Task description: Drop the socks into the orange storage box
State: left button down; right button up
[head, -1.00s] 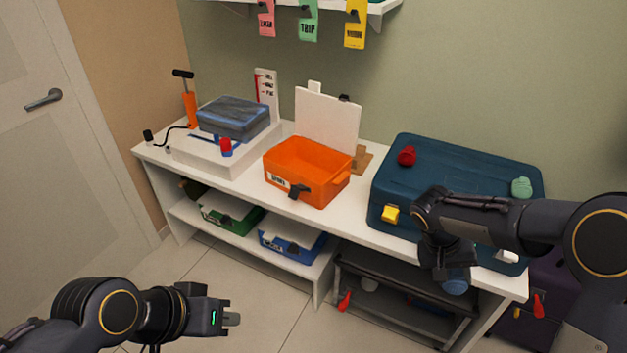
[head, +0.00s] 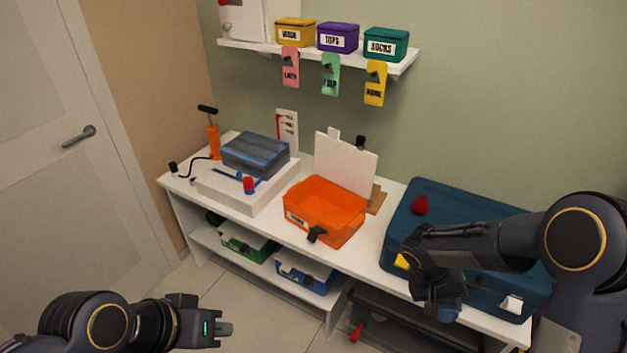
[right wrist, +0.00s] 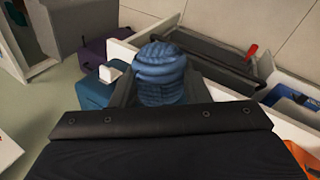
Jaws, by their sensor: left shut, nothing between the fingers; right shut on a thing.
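My right gripper (head: 447,304) is shut on the rolled blue socks (right wrist: 160,73), which fill the space between the fingers in the right wrist view. My left gripper (head: 222,328) is shut and empty at the lower left, in front of the bench.
The dark blue suitcase (head: 400,222) lies right of the box. A grey-blue bundle (head: 256,152) sits on a white case to its left. Green (head: 244,243) and blue (head: 305,272) trays stand on the lower shelf. A wall shelf above holds labelled boxes, including a teal one (head: 386,44).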

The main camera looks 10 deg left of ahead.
aim_at(337, 225)
jog(key=i+j+u, duration=0.15)
jog(key=i+u, duration=0.2)
jog(key=i, duration=0.15)
jog(key=i+u, duration=0.35)
jog(key=i, duration=0.15)
jog(key=i+l+u, duration=0.15)
jog(key=i+u, duration=0.2)
jog(key=i, duration=0.1)
